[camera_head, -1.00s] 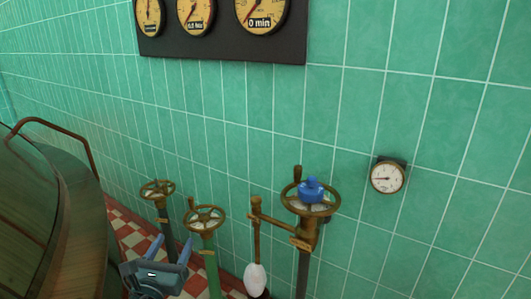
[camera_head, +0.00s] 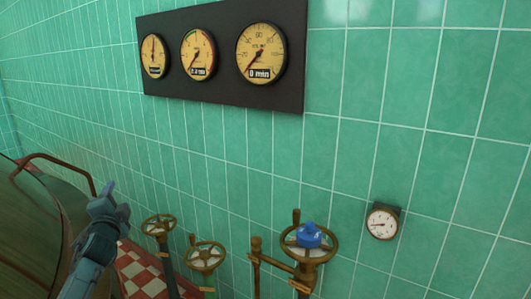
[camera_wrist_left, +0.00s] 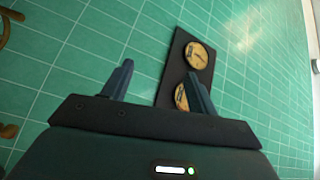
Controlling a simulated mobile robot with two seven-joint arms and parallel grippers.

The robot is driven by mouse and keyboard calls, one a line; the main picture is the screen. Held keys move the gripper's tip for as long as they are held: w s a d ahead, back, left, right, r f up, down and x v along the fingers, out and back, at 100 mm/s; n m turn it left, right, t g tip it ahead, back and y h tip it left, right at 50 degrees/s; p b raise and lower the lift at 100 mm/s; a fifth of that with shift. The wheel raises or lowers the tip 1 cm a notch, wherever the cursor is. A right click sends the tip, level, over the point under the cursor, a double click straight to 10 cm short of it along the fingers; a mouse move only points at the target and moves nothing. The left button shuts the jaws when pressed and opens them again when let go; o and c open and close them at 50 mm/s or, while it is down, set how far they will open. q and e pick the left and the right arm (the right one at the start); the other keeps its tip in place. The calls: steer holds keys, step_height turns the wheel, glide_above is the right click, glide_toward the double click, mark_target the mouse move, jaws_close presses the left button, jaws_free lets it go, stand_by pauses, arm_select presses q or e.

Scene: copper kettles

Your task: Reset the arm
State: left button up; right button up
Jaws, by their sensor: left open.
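My left gripper (camera_head: 108,193) is at the lower left of the head view, pointing up, in front of the tiled wall and beside the large copper kettle (camera_head: 28,235). In the left wrist view its two fingers (camera_wrist_left: 160,85) stand apart with nothing between them. Beyond them are the green tiles and the dark gauge panel. My right gripper is not in view.
The dark panel (camera_head: 220,92) with three yellow gauges hangs on the wall. Below stand several brass valve wheels, one with a blue knob (camera_head: 308,235). A small white gauge (camera_head: 382,222) is at the right. Red-and-white floor tiles (camera_head: 140,275) show at the lower left.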

arm_select(q)
steer(key=s+d+f+n+g+h, duration=0.2)
steer(key=s+d+f+n+h, duration=0.15)
steer(key=s+d+f, duration=0.4)
steer(key=s+d+f+n+g+h, duration=0.1)
steer(key=s+d+f+n+h, duration=0.3)
steer(key=f, duration=0.7)
steer(key=s+d+f+g, duration=0.1)
steer(key=s+d+f, duration=0.2)
steer(key=s, duration=0.6)
steer(key=s+d+f+g+h, duration=0.1)
steer(key=s+d+f, duration=0.2)
steer(key=s, duration=0.6)
steer(key=s+d+f+n+g, duration=0.1)
steer(key=s+d+f+g, duration=0.1)
steer(key=s+d+f, duration=0.2)
steer(key=s+d, duration=0.3)
steer(key=s, duration=0.2)
steer(key=shift+s, duration=0.25)
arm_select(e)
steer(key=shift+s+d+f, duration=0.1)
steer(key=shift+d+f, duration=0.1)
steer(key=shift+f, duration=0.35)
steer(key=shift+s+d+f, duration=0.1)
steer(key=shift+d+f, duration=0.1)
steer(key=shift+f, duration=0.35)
arm_select(q)
steer(key=shift+d+f, duration=0.1)
